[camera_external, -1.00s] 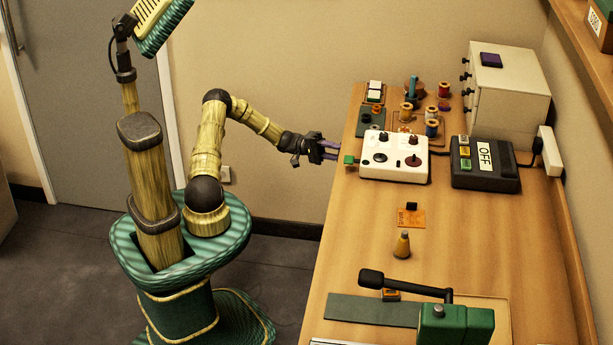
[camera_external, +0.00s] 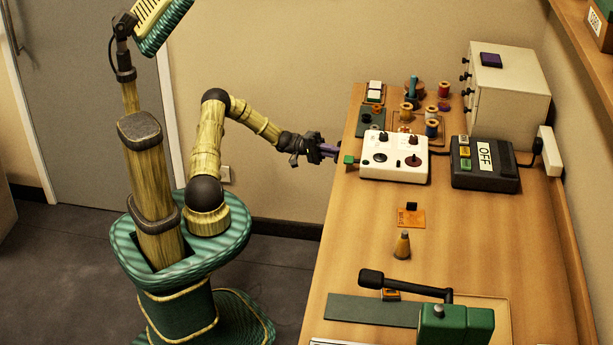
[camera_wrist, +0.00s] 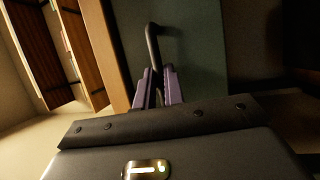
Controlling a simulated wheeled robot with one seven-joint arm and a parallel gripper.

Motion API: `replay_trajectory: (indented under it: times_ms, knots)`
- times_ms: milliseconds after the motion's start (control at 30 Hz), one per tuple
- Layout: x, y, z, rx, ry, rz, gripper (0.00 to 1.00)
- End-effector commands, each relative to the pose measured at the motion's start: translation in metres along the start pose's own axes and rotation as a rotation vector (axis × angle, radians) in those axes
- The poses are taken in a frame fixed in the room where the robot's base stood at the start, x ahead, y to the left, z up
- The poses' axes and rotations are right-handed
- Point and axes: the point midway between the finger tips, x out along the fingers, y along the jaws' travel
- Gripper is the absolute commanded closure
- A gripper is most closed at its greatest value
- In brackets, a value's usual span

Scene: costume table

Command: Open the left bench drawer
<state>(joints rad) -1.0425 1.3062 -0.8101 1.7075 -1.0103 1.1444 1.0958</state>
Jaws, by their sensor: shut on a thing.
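In the wrist view, a dark green drawer front (camera_wrist: 200,45) lies beyond my fingers, with a dark bar handle (camera_wrist: 152,42) standing out from it. My gripper (camera_wrist: 157,88) has purple fingers, which are shut on the handle, one on each side of it. In the external view, my gripper (camera_external: 329,150) is at the left edge of the bench (camera_external: 350,235). The drawer and its handle are hidden below the bench top there. I cannot tell whether the drawer front stands out from the bench.
A white control box (camera_external: 393,172) with a green tab stands on the bench close to my gripper. A black box marked OFF (camera_external: 484,182), a cream cabinet (camera_external: 510,95) and several thread spools are farther right and back. The floor left of the bench is clear.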

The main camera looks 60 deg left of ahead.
Motion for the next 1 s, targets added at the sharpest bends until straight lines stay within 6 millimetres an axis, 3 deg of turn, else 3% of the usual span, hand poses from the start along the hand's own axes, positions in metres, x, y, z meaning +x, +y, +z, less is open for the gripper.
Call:
replay_trajectory:
  times_ms: [267, 700, 1000]
  knots:
    - [-0.042, 0.009, 0.016, -0.003, 0.005, -0.002, 1.0]
    - [-0.146, 0.03, 0.06, -0.002, 0.006, -0.004, 1.0]
    - [-0.197, 0.039, 0.082, -0.002, 0.002, -0.004, 1.0]
